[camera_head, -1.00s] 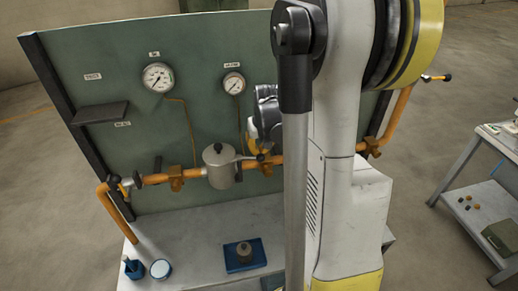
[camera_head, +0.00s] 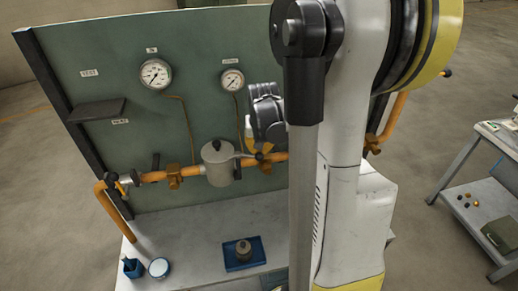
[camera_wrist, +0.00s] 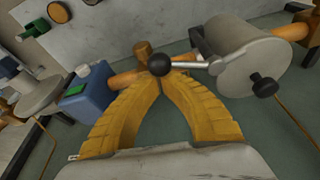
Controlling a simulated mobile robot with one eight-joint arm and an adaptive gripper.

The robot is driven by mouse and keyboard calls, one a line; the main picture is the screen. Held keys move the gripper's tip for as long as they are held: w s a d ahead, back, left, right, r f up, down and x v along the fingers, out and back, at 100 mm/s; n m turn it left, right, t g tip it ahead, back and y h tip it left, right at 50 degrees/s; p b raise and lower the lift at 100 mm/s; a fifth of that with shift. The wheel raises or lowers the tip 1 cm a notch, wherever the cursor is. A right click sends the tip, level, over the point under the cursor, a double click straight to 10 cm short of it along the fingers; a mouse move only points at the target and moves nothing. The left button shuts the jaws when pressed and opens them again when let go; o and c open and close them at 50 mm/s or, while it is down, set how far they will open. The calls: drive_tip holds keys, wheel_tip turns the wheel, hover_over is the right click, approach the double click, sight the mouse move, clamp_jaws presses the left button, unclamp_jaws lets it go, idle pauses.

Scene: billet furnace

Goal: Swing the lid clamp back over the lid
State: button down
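A grey cylindrical pot (camera_head: 219,172) hangs on the orange pipe, with a lid (camera_head: 214,150) topped by a dark knob. The pot also shows in the wrist view (camera_wrist: 245,50), where the dark lid knob (camera_wrist: 264,85) points toward the lower right. The clamp lever (camera_wrist: 190,65) reaches from the pot to a black ball (camera_wrist: 160,65) and lies off to the side of the lid. My gripper (camera_wrist: 161,80) has its yellow fingertips drawn together just below the ball. The ball looks uncovered by the fingers; I cannot tell whether they touch it.
The orange pipe (camera_head: 153,177) runs along the green panel (camera_head: 75,55) with gauges. A blue tray (camera_head: 232,263) with a small weight-like object sits on the bench below. A blue holder (camera_head: 133,267) and a round tin (camera_head: 158,268) stand at the left. My arm hides the bench's right side.

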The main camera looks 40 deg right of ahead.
sight(258, 160)
drive_tip(key=s+m, duration=0.1)
drive_tip(key=a+m+b, duration=0.1)
drive_tip(key=m, duration=0.1)
drive_tip(key=shift+s+a+g+h, duration=0.25)
drive_tip(key=shift+s+g+h, duration=0.1)
drive_tip(key=shift+g+h, duration=0.05)
drive_tip(key=a+m, duration=0.1)
drive_tip(key=s+m+b, duration=0.1)
drive_tip(key=m, duration=0.1)
drive_tip(key=shift+s+a+m+g, duration=0.1)
drive_tip(key=shift+a+m+g, duration=0.2)
drive_tip(key=shift+a+g, duration=0.1)
drive_tip(key=shift+s+a+m, duration=0.1)
drive_tip(key=shift+a+m, duration=0.1)
drive_tip(key=shift+m, duration=0.1)
drive_tip(key=shift+s+a+b, duration=0.2)
drive_tip(key=shift+a+b, duration=0.2)
drive_tip(key=shift+a, duration=0.45)
